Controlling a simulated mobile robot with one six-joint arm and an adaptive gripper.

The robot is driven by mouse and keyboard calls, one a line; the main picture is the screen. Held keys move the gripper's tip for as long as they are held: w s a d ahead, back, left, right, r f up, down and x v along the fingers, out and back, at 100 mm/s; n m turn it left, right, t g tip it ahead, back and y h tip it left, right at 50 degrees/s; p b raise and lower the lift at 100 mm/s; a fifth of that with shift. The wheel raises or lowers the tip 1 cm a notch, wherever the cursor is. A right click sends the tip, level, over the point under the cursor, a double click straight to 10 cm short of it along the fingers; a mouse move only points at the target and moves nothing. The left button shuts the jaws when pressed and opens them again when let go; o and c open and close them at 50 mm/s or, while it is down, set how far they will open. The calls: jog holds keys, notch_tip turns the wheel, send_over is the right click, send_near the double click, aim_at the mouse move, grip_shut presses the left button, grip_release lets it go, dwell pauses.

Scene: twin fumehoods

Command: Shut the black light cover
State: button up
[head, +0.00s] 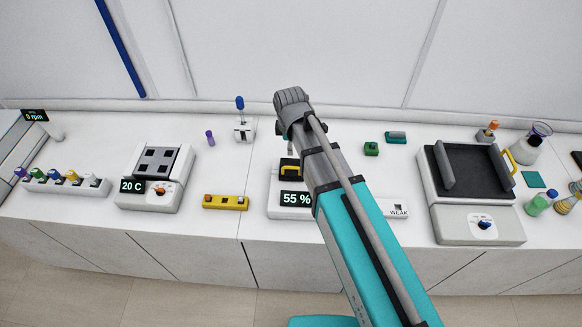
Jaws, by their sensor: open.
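My arm hides the device's right side, so I cannot tell how far open the cover is. My gripper (288,143) is mostly hidden by my own wrist. The small part that shows appears open and just above or behind the yellow handle. I cannot tell whether they touch.
A yellow bar with buttons (225,202) and a "20 C" plate device (152,180) stand to the left. A large black-topped device (478,225), flasks and bottles stand at the right. White bench shows between them.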

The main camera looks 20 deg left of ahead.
aim_at(291, 168)
jog(key=shift+w+a+f+b, duration=0.1)
jog(key=shift+w+f+b, duration=0.1)
jog(key=shift+f+b, duration=1.75)
jog(key=shift+w+d+f+b, duration=0.1)
jog(key=shift+w+f+b, duration=0.1)
jog(key=shift+f+b, duration=1.75)
jog(key=shift+w+a+f+b, duration=0.1)
jog(key=shift+w+f+b, duration=0.1)
jog(key=shift+f+b, duration=1.75)
jog(key=shift+f, duration=0.15)
grip_shut()
